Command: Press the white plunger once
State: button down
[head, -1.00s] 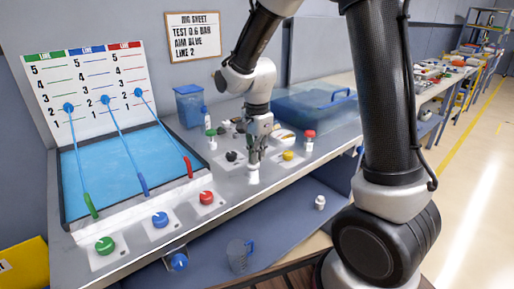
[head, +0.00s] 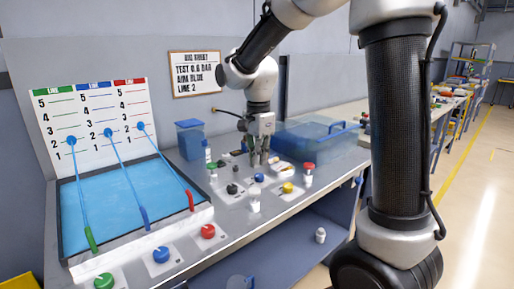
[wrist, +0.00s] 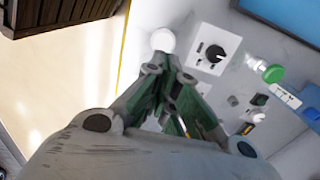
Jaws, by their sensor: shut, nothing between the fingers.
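The white plunger (head: 255,194) stands upright on the bench near its front edge, in the head view. It also shows as a white round top (wrist: 163,40) just beyond the fingertips in the wrist view. My gripper (head: 259,163) is shut and empty, pointing down. In the head view it is above and slightly behind the plunger, with a visible gap. My gripper's fingers (wrist: 165,68) come together just below the white top in the wrist view.
Red (head: 208,231), blue (head: 161,254) and green (head: 104,281) knobs line the bench front at left, before a blue-tubed gauge board (head: 97,125). Near the plunger are a black knob (head: 232,189), a yellow knob (head: 288,187) and a red-capped bottle (head: 307,178). A blue bin (head: 309,141) stands behind.

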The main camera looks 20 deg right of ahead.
notch_tip(320, 180, up, 4)
jog(key=shift+f, duration=0.15)
dwell(0.8)
jog(key=s+d+r+n+t, duration=0.1)
jog(key=s+d+n, duration=0.4)
jog(key=s, duration=0.6)
jog(key=s+d+r+n+t, duration=0.1)
jog(key=s+d+n+t, duration=0.2)
jog(key=s+d+n, duration=0.3)
jog(key=shift+s+r+n, duration=0.35)
jog(key=shift+s+n, duration=1.15)
jog(key=shift+s, duration=1.15)
